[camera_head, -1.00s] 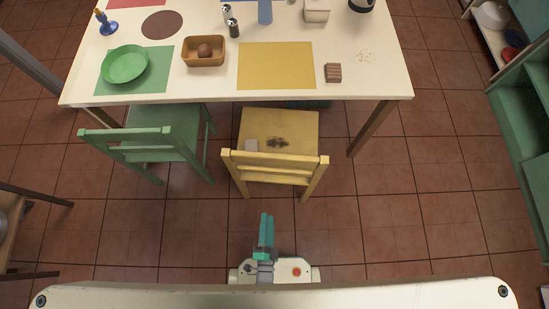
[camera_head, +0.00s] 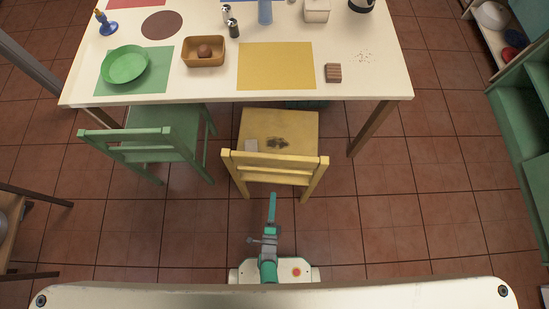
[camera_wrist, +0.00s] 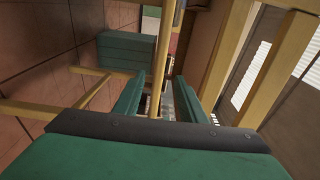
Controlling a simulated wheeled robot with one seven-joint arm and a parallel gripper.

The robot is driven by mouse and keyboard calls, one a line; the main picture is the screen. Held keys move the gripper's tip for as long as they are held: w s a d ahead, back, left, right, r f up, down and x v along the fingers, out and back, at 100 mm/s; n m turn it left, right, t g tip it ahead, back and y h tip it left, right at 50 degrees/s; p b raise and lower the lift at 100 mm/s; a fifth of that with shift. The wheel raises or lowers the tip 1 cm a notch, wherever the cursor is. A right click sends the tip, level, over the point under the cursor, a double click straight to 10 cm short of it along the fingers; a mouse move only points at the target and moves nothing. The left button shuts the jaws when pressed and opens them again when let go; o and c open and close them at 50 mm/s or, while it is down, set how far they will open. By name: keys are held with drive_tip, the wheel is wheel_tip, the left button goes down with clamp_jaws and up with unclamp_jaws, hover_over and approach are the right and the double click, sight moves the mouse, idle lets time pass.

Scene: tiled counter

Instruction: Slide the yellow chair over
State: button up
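The yellow chair (camera_head: 290,125) stands at the near side of the table, its seat partly under the edge and its slatted back towards me. A dark patch and a small pale block lie on its seat. More yellow bars (camera_wrist: 236,55) show at the right.
A green chair (camera_head: 165,130) stands to the left. The cream table (camera_head: 215,92) holds placemats, a green plate, a bowl and a brown block. A green shelf (camera_head: 520,110) stands at the far right. Tiled floor (camera_head: 420,190) is clear right of the yellow chair.

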sight(274, 179)
drive_tip(key=w, duration=0.6)
drive_tip(key=w+d, duration=0.1)
drive_tip(key=w, duration=0.2)
drive_tip(key=shift+w, duration=0.1)
drive_tip(key=shift+c, duration=0.7)
clamp_jaws()
drive_tip(key=shift+w+a+r, duration=0.1)
drive_tip(key=shift+w, duration=0.05)
